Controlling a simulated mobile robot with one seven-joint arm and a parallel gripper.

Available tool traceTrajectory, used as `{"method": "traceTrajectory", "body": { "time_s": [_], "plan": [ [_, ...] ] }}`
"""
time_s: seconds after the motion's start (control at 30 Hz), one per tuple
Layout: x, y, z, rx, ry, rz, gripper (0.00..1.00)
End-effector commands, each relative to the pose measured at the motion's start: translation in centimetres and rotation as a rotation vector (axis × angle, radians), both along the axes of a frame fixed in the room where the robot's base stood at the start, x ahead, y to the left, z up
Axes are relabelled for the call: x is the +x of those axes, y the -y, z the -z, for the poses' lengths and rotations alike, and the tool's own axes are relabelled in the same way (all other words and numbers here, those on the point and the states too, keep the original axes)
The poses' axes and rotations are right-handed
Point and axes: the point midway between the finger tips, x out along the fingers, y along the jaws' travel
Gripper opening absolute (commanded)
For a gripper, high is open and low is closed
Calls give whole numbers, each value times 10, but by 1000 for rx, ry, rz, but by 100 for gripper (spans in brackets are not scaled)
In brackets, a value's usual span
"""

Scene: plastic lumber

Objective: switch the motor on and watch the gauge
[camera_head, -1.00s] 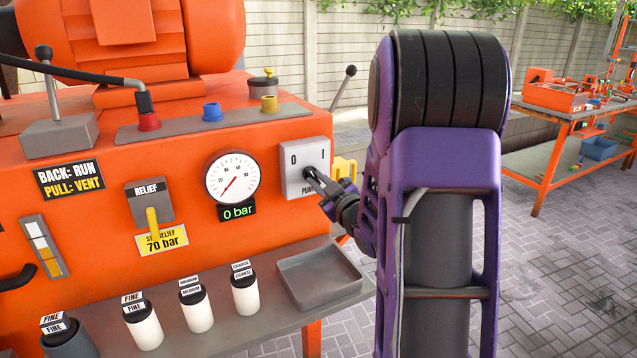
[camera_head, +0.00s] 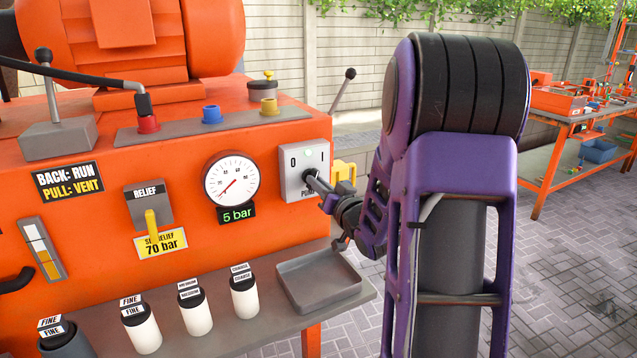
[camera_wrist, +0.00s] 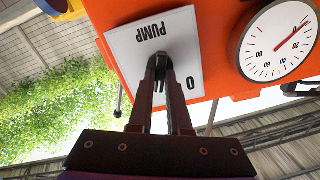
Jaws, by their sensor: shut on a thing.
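The pump switch (camera_head: 295,182), a grey plate marked 0 and 1, is on the right end of the orange machine front. My gripper (camera_head: 314,178) is shut on the switch's dark handle, and its fingers hide most of it. In the wrist view the fingers (camera_wrist: 162,72) meet at the handle on the plate (camera_wrist: 126,48) marked PUMP. The round white gauge (camera_head: 232,178) is left of the switch, its red needle low on the scale. The green display (camera_head: 237,215) below reads 5 bar. The gauge also shows in the wrist view (camera_wrist: 280,42).
A yellow relief lever (camera_head: 152,224) with a 70 bar label is left of the gauge. A grey shelf below holds several labelled bottles and an empty tray (camera_head: 318,282). A black-knobbed lever (camera_head: 342,90) stands behind the switch.

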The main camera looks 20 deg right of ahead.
Motion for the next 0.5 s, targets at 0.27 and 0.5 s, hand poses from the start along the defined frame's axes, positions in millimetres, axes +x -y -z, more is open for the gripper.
{"method": "traceTrajectory", "body": {
  "time_s": [0.27, 0.5],
  "plan": [
    [1, 0, -2, 168, -2, -1, 0],
    [1, 1, -2, 242, -5, 0, 0]
  ]
}}
